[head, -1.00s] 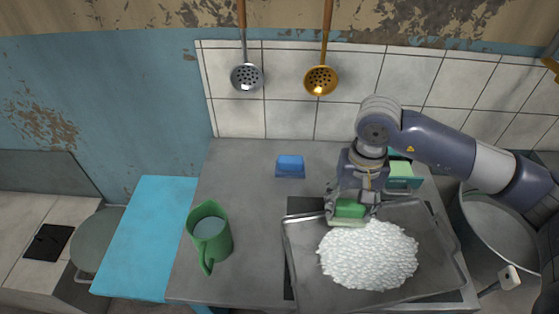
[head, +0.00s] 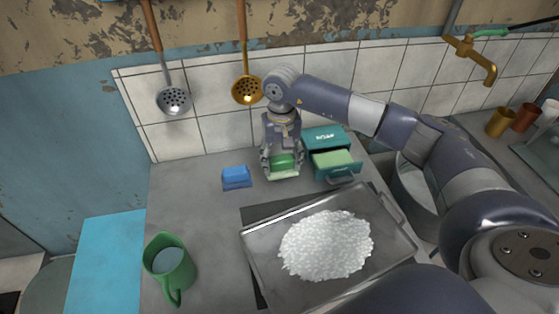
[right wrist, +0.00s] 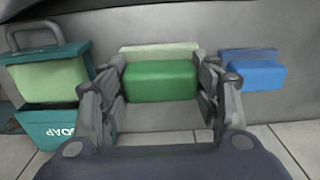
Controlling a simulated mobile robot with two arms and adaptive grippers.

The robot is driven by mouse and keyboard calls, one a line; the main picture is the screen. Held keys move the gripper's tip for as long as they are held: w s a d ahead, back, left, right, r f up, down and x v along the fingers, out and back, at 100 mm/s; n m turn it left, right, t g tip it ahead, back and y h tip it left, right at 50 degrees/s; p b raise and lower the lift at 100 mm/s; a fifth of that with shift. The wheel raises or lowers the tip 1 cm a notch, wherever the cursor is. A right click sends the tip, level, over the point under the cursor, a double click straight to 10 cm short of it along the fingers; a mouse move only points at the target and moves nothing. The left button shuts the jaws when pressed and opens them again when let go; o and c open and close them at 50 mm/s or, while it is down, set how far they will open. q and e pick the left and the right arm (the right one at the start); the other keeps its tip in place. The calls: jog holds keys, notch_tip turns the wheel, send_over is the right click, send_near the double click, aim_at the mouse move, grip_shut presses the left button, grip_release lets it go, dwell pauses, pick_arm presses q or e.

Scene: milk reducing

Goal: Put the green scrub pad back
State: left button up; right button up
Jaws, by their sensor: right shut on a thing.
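The green scrub pad (head: 283,162) is a green block with a pale layer. My right gripper (head: 282,168) is shut on it at the back of the grey counter, between the blue pad and the teal soap box. In the right wrist view the green pad (right wrist: 160,82) sits between the two fingers of my right gripper (right wrist: 165,95). Whether the pad touches the counter I cannot tell. The blue pad (head: 236,176) lies on the counter to its left and also shows in the right wrist view (right wrist: 255,74). My left gripper is not in view.
The teal soap box (head: 326,137) has an open drawer with a pale green block (head: 333,159). A metal tray (head: 262,233) with white granules (head: 327,245) lies in front. A green mug (head: 170,268) stands front left. Two skimmers (head: 174,100) hang on the wall.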

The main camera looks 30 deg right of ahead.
aim_at(280, 165)
jog(key=shift+w+d+f, duration=0.1)
jog(key=shift+w+d, duration=0.05)
jog(key=shift+w, duration=0.4)
jog(key=shift+w+d, duration=0.15)
jog(key=shift+w, duration=0.35)
notch_tip(280, 165, down, 3)
jog(key=shift+s+f+p, duration=0.1)
jog(key=shift+f+p, duration=0.1)
jog(key=shift+p, duration=0.6)
jog(key=shift+f, duration=0.1)
jog(key=shift+f+b, duration=0.15)
jog(key=shift+b, duration=0.15)
jog(key=o, duration=0.9)
jog(key=shift+o, duration=0.2)
